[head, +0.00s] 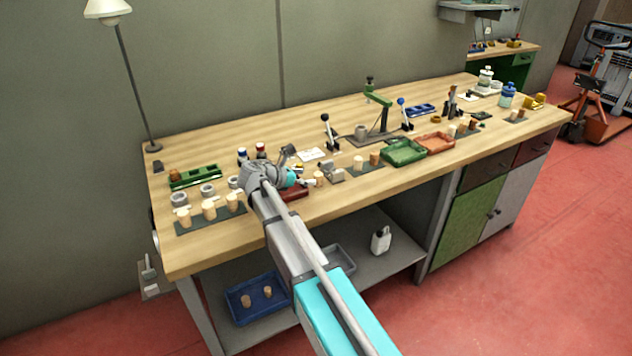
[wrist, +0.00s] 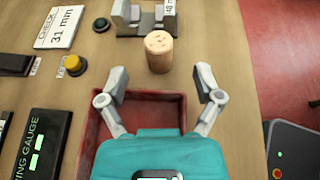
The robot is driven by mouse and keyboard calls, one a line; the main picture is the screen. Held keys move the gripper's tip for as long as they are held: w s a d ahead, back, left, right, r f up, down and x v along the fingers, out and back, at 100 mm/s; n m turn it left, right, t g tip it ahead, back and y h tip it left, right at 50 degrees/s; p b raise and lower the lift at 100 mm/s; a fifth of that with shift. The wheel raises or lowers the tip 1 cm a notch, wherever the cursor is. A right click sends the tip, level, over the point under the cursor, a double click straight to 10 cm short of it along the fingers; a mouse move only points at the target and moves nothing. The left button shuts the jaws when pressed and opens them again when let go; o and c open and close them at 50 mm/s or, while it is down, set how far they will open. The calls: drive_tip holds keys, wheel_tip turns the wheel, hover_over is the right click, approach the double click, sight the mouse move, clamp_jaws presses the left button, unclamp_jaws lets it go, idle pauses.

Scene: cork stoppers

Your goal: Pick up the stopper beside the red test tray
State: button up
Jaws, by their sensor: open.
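The cork stopper (wrist: 158,52) is a light tan cylinder standing upright on the bench, just past the far edge of the red test tray (wrist: 98,142). In the head view the stopper (head: 319,178) stands just right of my gripper (head: 306,183), and part of the red tray (head: 298,193) shows below the wrist. In the wrist view my gripper (wrist: 161,82) is open and empty. Its two fingers reach over the tray, spread to either side of the stopper's line, with the stopper a little beyond the fingertips. My gripper's body hides much of the tray.
A grey gauge fixture (wrist: 130,18) stands close behind the stopper. A "31 mm" card (wrist: 58,27), a yellow button (wrist: 74,65) and a black gauge (wrist: 40,145) lie to the left. The bench edge is to the right. More stoppers (head: 209,209) stand on a dark mat.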

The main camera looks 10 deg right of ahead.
sight(318, 174)
drive_tip(key=shift+b+x, duration=0.95)
drive_tip(key=shift+x, duration=1.6)
drive_tip(key=c, duration=0.8)
